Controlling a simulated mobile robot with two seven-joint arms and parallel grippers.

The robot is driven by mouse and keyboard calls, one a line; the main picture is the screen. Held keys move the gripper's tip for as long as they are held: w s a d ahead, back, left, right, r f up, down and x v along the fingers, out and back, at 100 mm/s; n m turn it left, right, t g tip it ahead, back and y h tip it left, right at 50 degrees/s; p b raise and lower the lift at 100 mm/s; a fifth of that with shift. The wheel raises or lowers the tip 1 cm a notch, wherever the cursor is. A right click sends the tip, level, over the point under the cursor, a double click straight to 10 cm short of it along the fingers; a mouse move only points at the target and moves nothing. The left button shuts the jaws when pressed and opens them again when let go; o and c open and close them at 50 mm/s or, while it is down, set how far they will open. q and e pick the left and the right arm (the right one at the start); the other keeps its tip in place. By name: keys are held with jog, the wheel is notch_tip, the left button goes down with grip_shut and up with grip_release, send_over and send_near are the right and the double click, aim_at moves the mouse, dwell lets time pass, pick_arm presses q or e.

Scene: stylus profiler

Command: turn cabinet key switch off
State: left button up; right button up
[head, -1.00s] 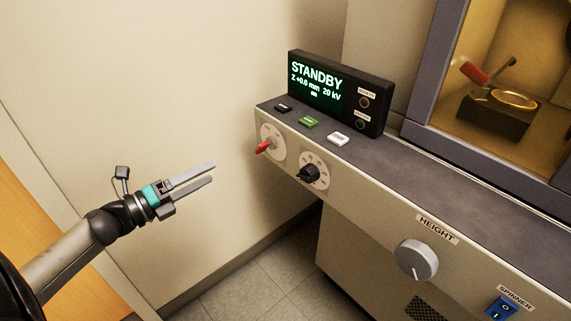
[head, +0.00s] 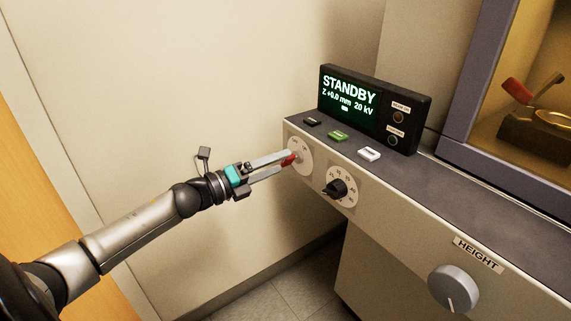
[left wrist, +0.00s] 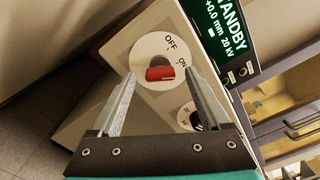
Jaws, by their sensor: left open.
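The red key switch (head: 290,159) sits on a round white dial plate (head: 304,152) at the left end of the cabinet's front panel. In the left wrist view the red key (left wrist: 160,73) points toward the ON mark, and OFF is printed on the upper part of the plate (left wrist: 150,52). My left gripper (head: 287,162) is open, with its two fingers on either side of the red key in the head view. The left wrist view also shows the open fingers (left wrist: 160,82) with the key between their tips; contact cannot be told. My right gripper is not in view.
A black knob (head: 336,190) sits just right of the key switch. A display (head: 350,97) reading STANDBY stands on the cabinet top behind black, green and white buttons. A grey HEIGHT knob (head: 454,288) is farther right. The wall is close behind the left arm.

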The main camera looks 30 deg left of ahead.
aim_at(282, 162)
pick_arm(q)
jog(key=shift+b+x, duration=0.35)
jog(key=shift+x, duration=1.25)
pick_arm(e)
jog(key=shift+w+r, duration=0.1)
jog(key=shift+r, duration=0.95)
pick_arm(q)
grip_shut()
